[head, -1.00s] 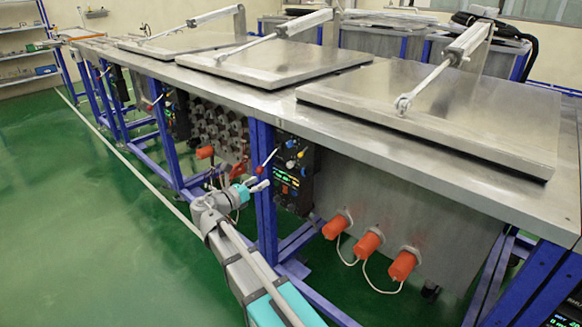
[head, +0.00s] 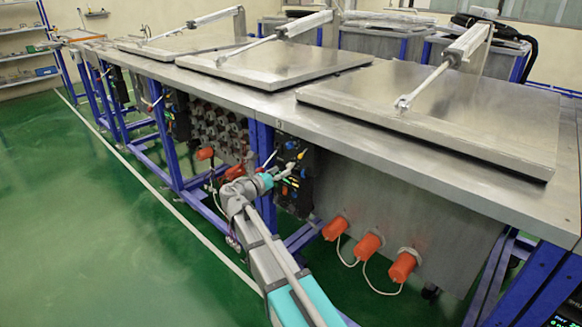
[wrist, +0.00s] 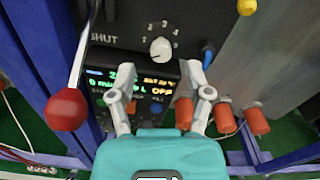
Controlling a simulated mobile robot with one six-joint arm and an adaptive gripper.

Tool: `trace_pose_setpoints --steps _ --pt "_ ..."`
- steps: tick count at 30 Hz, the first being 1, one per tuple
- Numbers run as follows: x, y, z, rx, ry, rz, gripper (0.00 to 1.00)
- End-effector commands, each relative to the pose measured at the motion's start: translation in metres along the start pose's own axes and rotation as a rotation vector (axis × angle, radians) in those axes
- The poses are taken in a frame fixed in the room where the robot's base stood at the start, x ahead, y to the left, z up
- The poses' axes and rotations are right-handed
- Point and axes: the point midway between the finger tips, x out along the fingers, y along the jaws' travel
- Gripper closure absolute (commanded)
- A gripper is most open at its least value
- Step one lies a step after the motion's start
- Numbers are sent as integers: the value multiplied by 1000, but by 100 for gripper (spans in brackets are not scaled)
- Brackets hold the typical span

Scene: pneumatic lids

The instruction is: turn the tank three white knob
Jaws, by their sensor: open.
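A white knob (wrist: 160,48) with a dial scale around it sits on a black control panel (wrist: 118,25) in the wrist view. My gripper (wrist: 160,72) is open and empty; its two fingers point at the panel, with the knob between and just beyond the fingertips. They look apart from the knob, though the exact gap in depth cannot be told. In the head view my gripper (head: 279,178) is at the panel (head: 300,160) under the table's front edge. The knob cannot be made out there, and no tank number is readable.
A red-ball lever (wrist: 67,110) stands close left of my gripper in the wrist view. A blue knob (wrist: 208,52) and a yellow knob (wrist: 246,6) are to the right. A lit display (wrist: 130,85) lies below the knob. Orange plugs (head: 368,244) stick out right of the panel.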

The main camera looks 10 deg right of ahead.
Motion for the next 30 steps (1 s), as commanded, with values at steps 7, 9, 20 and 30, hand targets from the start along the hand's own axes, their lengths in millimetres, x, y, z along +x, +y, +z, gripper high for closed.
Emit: trace_pose_setpoints --steps 7,9,20,30 --pt "33 0 0 0 0 -2 35" --pt "38 0 0 0 0 0 35" --pt "46 0 0 0 0 0 35" --pt "45 0 0 0 0 1 74"
